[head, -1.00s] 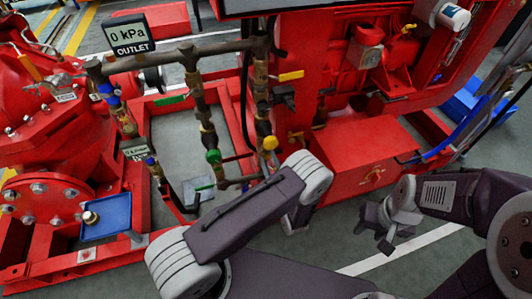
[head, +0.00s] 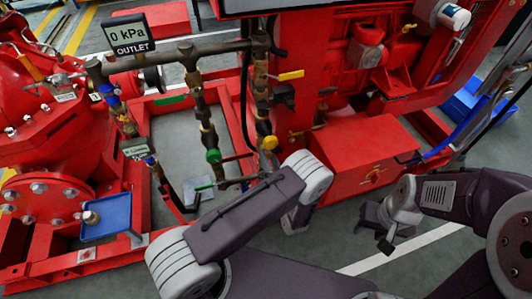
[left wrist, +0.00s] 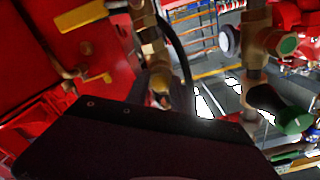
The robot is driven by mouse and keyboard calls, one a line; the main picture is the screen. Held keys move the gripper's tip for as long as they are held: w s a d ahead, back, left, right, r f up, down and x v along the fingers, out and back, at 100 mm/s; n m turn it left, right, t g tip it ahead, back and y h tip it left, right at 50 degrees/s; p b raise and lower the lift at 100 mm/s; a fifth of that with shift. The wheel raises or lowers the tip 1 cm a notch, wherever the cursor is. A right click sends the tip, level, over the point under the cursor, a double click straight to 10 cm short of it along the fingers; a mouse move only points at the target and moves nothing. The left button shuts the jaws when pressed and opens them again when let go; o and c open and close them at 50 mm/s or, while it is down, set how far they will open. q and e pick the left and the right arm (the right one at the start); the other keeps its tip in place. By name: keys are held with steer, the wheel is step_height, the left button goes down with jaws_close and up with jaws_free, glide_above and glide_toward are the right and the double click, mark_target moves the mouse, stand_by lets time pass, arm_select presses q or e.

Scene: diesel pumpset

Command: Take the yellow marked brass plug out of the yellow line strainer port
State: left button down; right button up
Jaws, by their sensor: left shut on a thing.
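The yellow line strainer (head: 264,122) hangs on the right-hand brass pipe run in the head view, with a round yellow end (head: 270,143) low on it. In the left wrist view, its brass fitting (left wrist: 158,62) stands just beyond my left gripper (left wrist: 162,98). The dark fingers are shut at the fitting's lower end on a small, mostly hidden piece, apparently the yellow marked brass plug. I cannot tell whether it is still seated in the port. In the head view, my own arm hides the left gripper. My right gripper (head: 385,238) hangs away over the floor, its jaw opening unclear.
The parallel green-marked strainer (head: 213,156) is close on the left. A blue tray (head: 105,228) holding a small brass piece sits at lower left. Yellow valve handles (head: 291,75), a red box (head: 360,160) and frame rails surround the pipes.

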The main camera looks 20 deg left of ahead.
arm_select(q)
steer(key=shift+n, duration=0.6)
steer(key=shift+f+n+b, duration=0.15)
steer(key=shift+n+b, duration=0.2)
steer(key=shift+n, duration=0.35)
steer(key=b, duration=0.3)
steer(key=shift+w+n+b, duration=0.1)
steer(key=shift+n+b, duration=0.2)
steer(key=b, duration=0.2)
steer(key=shift+b, duration=0.4)
steer(key=shift+r, duration=0.2)
steer(key=c, duration=1.8)
jaws_free()
jaws_close()
